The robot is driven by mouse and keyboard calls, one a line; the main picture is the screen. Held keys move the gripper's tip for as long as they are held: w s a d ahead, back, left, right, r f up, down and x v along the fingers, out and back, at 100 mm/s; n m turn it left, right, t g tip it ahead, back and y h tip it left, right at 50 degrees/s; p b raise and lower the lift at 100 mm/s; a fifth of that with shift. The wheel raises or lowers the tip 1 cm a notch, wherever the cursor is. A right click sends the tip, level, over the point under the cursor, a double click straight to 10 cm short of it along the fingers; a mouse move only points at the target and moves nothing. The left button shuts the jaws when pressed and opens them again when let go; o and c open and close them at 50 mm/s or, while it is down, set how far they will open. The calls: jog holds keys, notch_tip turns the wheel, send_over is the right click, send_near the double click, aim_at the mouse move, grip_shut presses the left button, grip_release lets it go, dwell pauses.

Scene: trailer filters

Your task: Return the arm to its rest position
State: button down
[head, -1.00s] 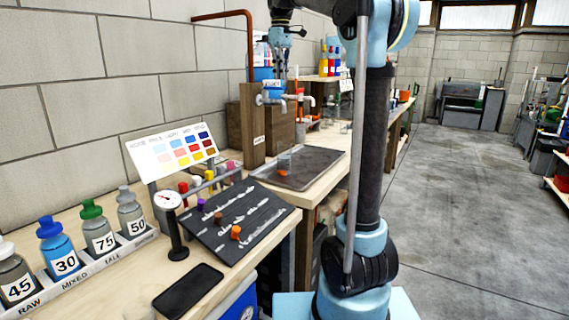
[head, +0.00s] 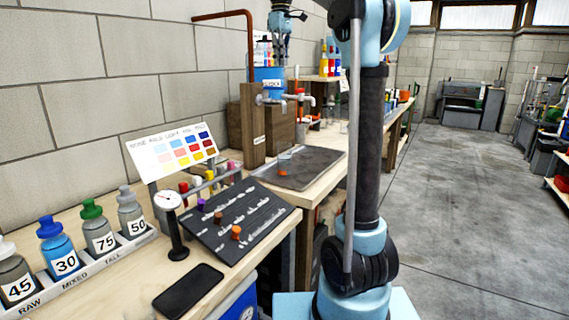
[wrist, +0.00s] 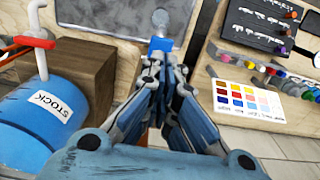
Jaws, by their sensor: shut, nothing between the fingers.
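My gripper (head: 281,58) hangs fingers-down near the top of the head view, in front of the wall and above the blue stock drum (head: 270,76). In the wrist view its blue-grey fingers (wrist: 163,66) are drawn together with nothing held. The upper part of my arm rises on the right of the head view and runs out of the top edge, so part of it is hidden. In the wrist view the drum (wrist: 35,120) lies to the left of the fingers, apart from them.
A dark tray (head: 318,170) lies on the bench. A sloped black board (head: 255,225), a colour chart (head: 180,148), a dial gauge (head: 167,201) and a bottle rack (head: 100,265) stand nearer. A copper pipe (head: 250,40) runs along the wall.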

jog(key=s+d+f+m, duration=0.2)
jog(key=s+d+f, duration=0.2)
jog(key=s+f, duration=0.25)
jog(key=s+d+f+m+t, duration=0.1)
jog(key=s+d+f+m, duration=0.1)
jog(key=s+d+f, duration=0.35)
jog(key=s+d+f+m, duration=0.2)
jog(key=s+f, duration=0.4)
jog(key=f, duration=0.3)
jog(key=s+d+f+m, duration=0.1)
jog(key=s+f, duration=0.4)
jog(key=f, duration=0.4)
jog(key=s+d+f+m, duration=0.2)
jog(key=s+f, duration=0.4)
jog(key=f, duration=0.3)
jog(key=s+d+f+m+t, duration=0.1)
jog(key=s+f+m, duration=0.1)
jog(key=s+f, duration=0.4)
notch_tip(320, 180, down, 4)
jog(key=shift+s+d+r, duration=0.1)
jog(key=shift+s+d, duration=0.1)
jog(key=shift+d, duration=0.1)
